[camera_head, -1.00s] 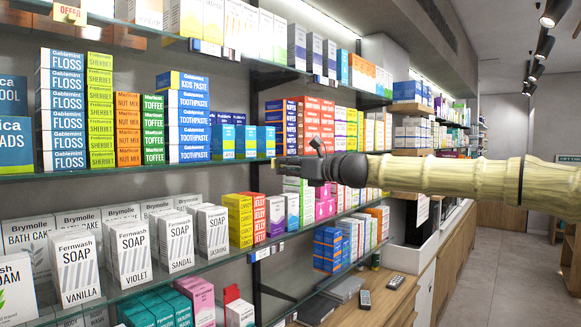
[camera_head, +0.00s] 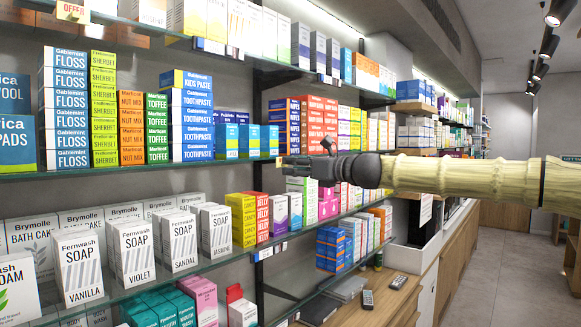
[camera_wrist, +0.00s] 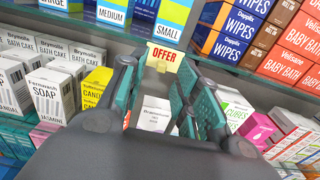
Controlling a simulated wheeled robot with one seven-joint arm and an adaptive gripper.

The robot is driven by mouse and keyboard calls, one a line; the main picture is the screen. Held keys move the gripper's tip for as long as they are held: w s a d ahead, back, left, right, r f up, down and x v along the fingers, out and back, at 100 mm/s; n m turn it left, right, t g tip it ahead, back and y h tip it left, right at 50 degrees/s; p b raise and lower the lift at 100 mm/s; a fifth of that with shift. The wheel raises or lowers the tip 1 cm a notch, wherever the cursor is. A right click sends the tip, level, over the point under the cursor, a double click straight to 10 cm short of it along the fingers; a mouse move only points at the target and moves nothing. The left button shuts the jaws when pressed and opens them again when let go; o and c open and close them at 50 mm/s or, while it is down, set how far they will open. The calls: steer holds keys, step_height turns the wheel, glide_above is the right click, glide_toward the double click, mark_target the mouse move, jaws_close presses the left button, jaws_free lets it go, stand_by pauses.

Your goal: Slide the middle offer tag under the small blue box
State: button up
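In the wrist view, a cream OFFER tag (camera_wrist: 165,56) with red letters hangs at the shelf edge, just below the blue SMALL box (camera_wrist: 174,14). MEDIUM (camera_wrist: 114,13) and another blue box stand to its left. In the head view, the small blue box (camera_head: 269,140) stands rightmost of the three. My gripper (camera_wrist: 158,66) has its fingers spread, with the tag between and beyond the tips. The tag is nearer the right finger; contact there is unclear. In the head view, my gripper (camera_head: 281,162) is at the shelf edge, hiding most of the tag.
Wipes boxes (camera_wrist: 238,30) stand right of the small box. Soap boxes (camera_head: 183,245) and yellow candy boxes (camera_head: 242,219) fill the shelf below. Another OFFER tag (camera_head: 70,10) is on the upper shelf at far left. The aisle (camera_head: 500,260) at right is clear.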

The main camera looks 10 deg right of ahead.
steer(key=v, duration=1)
